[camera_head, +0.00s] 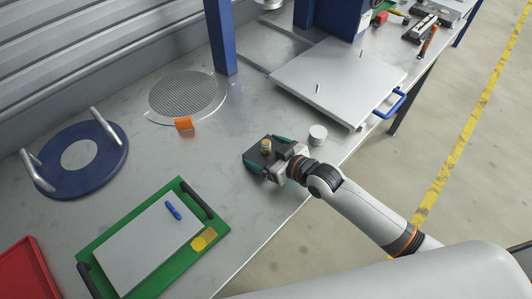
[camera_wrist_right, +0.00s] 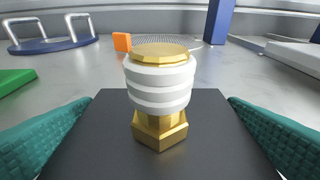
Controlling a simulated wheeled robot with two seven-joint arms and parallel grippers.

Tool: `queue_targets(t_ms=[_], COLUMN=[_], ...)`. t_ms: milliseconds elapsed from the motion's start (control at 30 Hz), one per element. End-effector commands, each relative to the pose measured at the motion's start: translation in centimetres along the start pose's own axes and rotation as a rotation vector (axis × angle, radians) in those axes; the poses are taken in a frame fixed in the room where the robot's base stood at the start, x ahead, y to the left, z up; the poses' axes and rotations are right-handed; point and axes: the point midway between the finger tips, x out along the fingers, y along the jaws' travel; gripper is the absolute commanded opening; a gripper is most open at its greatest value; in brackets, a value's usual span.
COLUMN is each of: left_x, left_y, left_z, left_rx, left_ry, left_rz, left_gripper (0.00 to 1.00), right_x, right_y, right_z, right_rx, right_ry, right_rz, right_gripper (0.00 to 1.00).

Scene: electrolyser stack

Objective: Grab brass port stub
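The brass port stub (camera_wrist_right: 160,130) stands upright in the right wrist view, with a hexagonal brass base, white bands around its middle and a flat brass top. It stands on a dark square pad (camera_wrist_right: 80,150). In the head view the stub (camera_head: 266,144) is small, on the dark pad (camera_head: 255,155) near the table's front edge. My right gripper (camera_head: 268,151) is open, with one teal finger on each side of the stub. In the wrist view both fingers are clearly apart from it. My left gripper is not in view.
A white round piece (camera_head: 318,134) stands just right of the gripper. A grey plate (camera_head: 335,78) with a blue handle lies behind it. A green tray (camera_head: 178,262), a blue disc (camera_head: 108,163) with handles, an orange block (camera_head: 183,124) and a mesh disc (camera_head: 185,93) lie leftward.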

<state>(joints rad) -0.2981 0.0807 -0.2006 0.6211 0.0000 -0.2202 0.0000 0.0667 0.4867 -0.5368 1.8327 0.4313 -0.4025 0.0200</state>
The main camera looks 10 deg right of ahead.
Motion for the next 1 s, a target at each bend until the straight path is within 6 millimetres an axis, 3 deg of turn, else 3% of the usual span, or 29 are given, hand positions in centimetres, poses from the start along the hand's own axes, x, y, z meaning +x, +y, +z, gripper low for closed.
queue_targets(t_ms=[67,433,467,767,1000], left_x=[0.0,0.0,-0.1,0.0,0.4], left_y=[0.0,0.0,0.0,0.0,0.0], left_z=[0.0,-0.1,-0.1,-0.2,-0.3], left_rx=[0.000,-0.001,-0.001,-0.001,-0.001], left_ry=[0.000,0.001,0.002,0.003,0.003], left_rz=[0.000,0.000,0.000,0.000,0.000], left_gripper=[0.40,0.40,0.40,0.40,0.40], right_x=[0.0,0.0,-0.1,-0.2,-1.4], right_y=[0.0,0.0,-0.1,-0.1,-0.1], right_z=[0.0,0.0,0.8,1.3,4.4], right_rx=[0.000,0.001,-0.002,-0.002,-0.004], right_ry=[0.000,0.001,-0.018,-0.018,-0.022], right_rz=[0.000,0.000,-0.001,0.000,0.000], right_gripper=[0.80,0.20,0.20,0.20,0.20])
